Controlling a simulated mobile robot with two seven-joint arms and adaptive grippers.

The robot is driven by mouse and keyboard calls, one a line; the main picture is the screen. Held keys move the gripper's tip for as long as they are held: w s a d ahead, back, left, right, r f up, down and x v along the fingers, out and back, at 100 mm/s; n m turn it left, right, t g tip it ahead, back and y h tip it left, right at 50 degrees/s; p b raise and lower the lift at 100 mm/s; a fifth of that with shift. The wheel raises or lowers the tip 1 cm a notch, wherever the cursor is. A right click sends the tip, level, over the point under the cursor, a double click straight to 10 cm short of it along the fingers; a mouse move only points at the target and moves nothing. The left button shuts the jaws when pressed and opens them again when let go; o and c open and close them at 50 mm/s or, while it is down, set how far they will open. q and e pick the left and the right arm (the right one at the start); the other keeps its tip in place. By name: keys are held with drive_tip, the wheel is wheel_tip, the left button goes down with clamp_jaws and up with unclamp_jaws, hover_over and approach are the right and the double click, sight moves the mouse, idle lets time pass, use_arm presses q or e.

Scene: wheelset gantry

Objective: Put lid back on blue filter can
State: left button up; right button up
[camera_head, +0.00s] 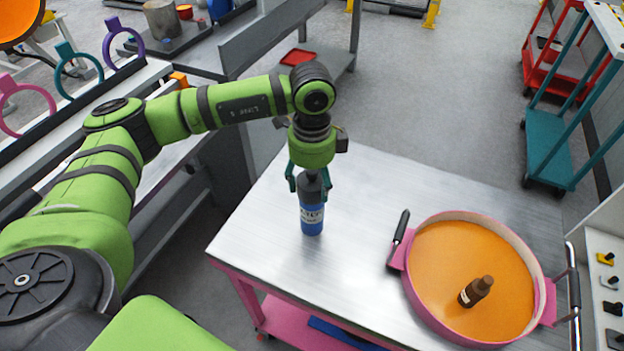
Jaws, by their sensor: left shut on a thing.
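A blue can (312,221) with a pale printed label stands upright near the left part of the metal table top (370,195). A dark lid (311,182) is directly above it, lined up with the can. My left gripper (311,187) comes down from above with its teal fingers on both sides of the lid, shut on it. Whether the lid is fully seated or slightly above the can cannot be told from this angle. My right gripper is out of view.
A round pink-rimmed pan (430,302) with an orange floor holds a small brown bottle (476,291) at the table's right. The table between can and pan is clear. A teal cart (550,150) stands far right.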

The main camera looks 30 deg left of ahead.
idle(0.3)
use_arm(q)
drive_tip(key=o, duration=1.1)
drive_tip(key=shift+o, duration=1.1)
drive_tip(key=shift+r+p, duration=2.15)
drive_tip(key=shift+r, duration=1.35)
